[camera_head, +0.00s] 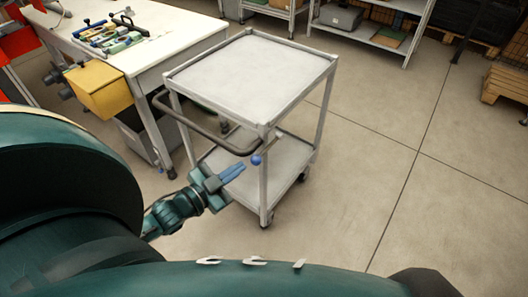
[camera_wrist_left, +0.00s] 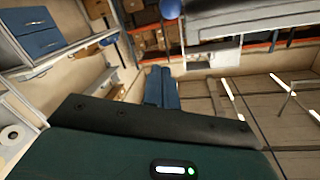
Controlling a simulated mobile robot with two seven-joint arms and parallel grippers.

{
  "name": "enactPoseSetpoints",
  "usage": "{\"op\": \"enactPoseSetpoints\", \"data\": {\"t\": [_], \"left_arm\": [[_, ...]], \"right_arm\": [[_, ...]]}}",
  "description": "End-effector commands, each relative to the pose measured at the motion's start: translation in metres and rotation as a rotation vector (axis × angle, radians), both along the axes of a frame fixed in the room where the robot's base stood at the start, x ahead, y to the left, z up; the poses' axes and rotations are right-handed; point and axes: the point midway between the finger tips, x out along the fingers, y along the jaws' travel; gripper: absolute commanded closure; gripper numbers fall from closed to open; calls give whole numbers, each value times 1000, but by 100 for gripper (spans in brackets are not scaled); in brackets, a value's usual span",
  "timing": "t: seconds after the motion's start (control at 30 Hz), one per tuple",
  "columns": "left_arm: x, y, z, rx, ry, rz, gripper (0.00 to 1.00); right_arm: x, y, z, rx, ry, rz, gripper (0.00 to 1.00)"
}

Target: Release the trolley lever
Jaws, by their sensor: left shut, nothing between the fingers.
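The trolley (camera_head: 250,75) is a grey metal cart with two shelves, in the middle of the head view. Its lever (camera_head: 256,160) has a blue ball knob and sits at the near corner, just below the top shelf. The knob also shows at the top edge of the left wrist view (camera_wrist_left: 170,9). My left gripper (camera_head: 236,172) has blue fingers that are shut and empty. The fingertips are just left of and below the knob in the head view, and a gap shows between them in the wrist view (camera_wrist_left: 162,86). My right gripper is not in view.
The trolley's dark push handle (camera_head: 200,130) curves out on its left side, close above my left gripper. A white workbench (camera_head: 150,45) with a yellow bin (camera_head: 100,92) stands to the left. Shelving (camera_head: 372,35) stands at the back.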

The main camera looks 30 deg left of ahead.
Motion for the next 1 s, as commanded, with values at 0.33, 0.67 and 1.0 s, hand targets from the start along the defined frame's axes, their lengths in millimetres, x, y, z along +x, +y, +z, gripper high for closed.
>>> {"op": "enactPoseSetpoints", "data": {"t": [0.33,0.67,1.0], "left_arm": [[3,-1,0,0,-1,0,100],[53,-12,-2,0,-5,0,100],[92,-14,-24,1,6,2,100]], "right_arm": [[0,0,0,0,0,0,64],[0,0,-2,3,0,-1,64],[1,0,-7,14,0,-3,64]]}}
